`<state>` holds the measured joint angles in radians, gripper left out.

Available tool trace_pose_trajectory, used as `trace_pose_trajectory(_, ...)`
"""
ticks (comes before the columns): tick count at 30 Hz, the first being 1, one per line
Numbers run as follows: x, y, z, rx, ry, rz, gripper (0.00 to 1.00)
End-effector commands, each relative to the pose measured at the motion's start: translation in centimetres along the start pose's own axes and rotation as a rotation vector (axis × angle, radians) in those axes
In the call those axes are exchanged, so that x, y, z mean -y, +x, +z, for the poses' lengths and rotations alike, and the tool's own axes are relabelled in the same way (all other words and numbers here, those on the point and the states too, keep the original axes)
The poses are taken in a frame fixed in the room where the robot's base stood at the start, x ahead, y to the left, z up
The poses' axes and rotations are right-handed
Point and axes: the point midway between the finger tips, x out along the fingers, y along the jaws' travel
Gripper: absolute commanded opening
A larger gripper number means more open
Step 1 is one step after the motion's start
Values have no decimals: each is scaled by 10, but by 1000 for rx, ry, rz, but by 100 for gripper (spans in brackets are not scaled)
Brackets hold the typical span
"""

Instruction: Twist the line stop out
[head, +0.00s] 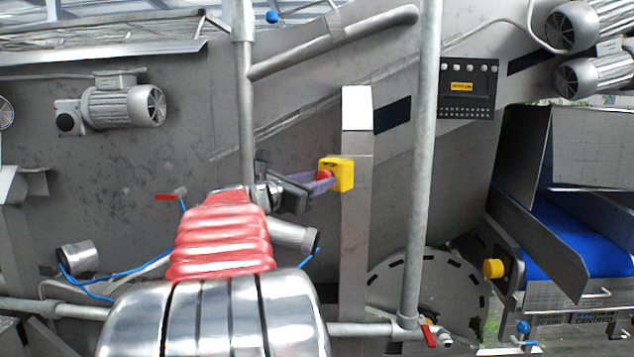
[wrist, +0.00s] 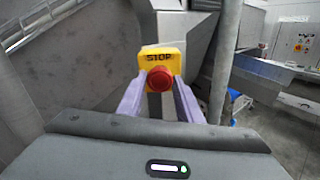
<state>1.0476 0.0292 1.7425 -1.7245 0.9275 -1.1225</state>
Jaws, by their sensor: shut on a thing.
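The line stop is a yellow box with a red round button. In the head view the yellow box (head: 343,174) is on the grey post (head: 356,135), and its red button (head: 323,175) faces left. My gripper (head: 318,182) reaches it from the left with its purple fingers at the button. In the wrist view the yellow box (wrist: 162,60) carries the word STOP, and the red button (wrist: 160,79) sits between the tips of my gripper's fingers (wrist: 160,85). The fingers are shut on the red button.
A galvanised vertical pipe (head: 424,150) stands right of the post, and another pipe (head: 245,100) rises behind my gripper. A black panel (head: 468,88) is on the wall. A blue conveyor belt (head: 580,240) lies at the right. A red-handled valve (head: 429,335) is low near the pipe.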

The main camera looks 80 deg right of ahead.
Motion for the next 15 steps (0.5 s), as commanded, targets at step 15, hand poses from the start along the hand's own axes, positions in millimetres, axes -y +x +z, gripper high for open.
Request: trace_pose_trajectory(15, 2, 0, 0, 0, 52, -4, 10)
